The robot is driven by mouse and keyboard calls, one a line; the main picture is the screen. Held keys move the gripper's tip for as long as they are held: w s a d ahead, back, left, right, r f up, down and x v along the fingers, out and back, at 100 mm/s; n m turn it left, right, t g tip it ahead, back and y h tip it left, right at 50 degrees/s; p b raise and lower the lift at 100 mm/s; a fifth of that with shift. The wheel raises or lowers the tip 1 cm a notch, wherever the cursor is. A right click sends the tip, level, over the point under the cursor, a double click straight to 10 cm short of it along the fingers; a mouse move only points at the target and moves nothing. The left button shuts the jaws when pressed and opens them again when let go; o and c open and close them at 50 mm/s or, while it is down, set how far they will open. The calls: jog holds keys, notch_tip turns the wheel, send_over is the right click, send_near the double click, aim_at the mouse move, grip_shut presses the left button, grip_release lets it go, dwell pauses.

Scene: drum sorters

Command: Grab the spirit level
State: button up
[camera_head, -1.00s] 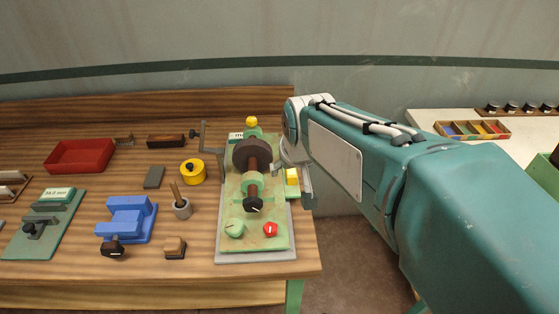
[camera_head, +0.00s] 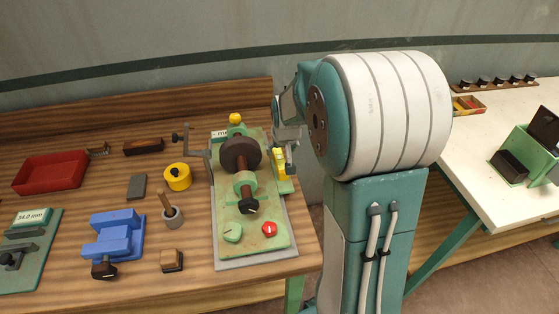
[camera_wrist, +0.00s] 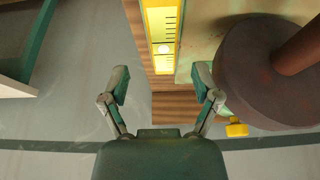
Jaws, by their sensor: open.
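A yellow piece with a dark tick scale and a pale round spot (camera_wrist: 163,48), which looks like the spirit level, is at the top of the wrist view. In the head view it is the yellow piece (camera_head: 279,160) at the right side of the green machine, partly covered by my arm's end. My gripper (camera_wrist: 162,72) is open and empty. Its fingers are spread to either side of the yellow piece's near end, apart from it.
The green machine (camera_head: 270,243) with a dark brown drum (camera_head: 241,154) stands close beside my gripper. A yellow knob (camera_wrist: 237,129) is near the right finger. A blue block (camera_head: 117,232), yellow canister (camera_head: 177,177) and red tray (camera_head: 50,172) lie left. A white table (camera_head: 485,185) is right.

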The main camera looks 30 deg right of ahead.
aim_at(279, 158)
jog(key=x, duration=0.5)
jog(key=shift+s+a+f, duration=0.1)
jog(key=shift+a+f, duration=0.05)
jog(key=shift+a, duration=0.15)
jog(key=shift+d, duration=0.1)
grip_shut()
